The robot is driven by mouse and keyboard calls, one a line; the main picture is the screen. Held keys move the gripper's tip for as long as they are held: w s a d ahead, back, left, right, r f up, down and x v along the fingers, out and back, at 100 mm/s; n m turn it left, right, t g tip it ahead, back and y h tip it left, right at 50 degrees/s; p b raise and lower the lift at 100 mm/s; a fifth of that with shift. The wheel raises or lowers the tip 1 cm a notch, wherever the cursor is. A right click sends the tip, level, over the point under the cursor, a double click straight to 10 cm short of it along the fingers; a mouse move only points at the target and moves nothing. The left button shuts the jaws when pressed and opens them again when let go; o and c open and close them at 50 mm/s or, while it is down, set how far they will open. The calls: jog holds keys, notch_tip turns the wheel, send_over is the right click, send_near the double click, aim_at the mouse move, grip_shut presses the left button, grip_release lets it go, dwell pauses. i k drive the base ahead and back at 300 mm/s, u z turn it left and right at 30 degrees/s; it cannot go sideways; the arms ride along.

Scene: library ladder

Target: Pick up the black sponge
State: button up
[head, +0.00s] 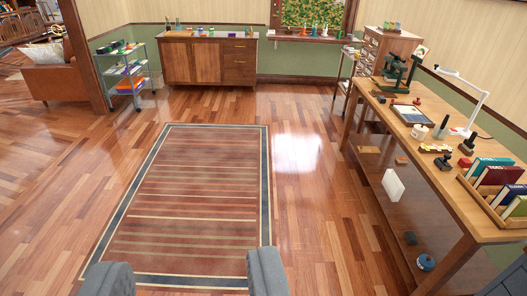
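My gripper (187,279) shows at the bottom edge as two grey fingers, wide apart with only rug and floor between them. It is open, empty and far from the wooden table at the right. A small dark block (410,238) lies on the low level under that table and may be the black sponge; it is too small to tell for certain. Other small black items (468,145) stand on the tabletop near its right side, and I cannot tell whether any is a sponge.
Below are a white block (393,185) and a blue round item (426,262). A striped rug (190,190), cart (125,75) and cabinet (210,60) are ahead; the floor is clear.

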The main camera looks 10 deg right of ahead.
aim_at(380, 99)
jog(key=z, duration=0.25)
jog(key=i, duration=1.3)
jog(key=z, duration=0.6)
jog(key=i, duration=1.35)
jog(key=z, duration=0.3)
jog(key=i, duration=3)
jog(key=u, duration=0.2)
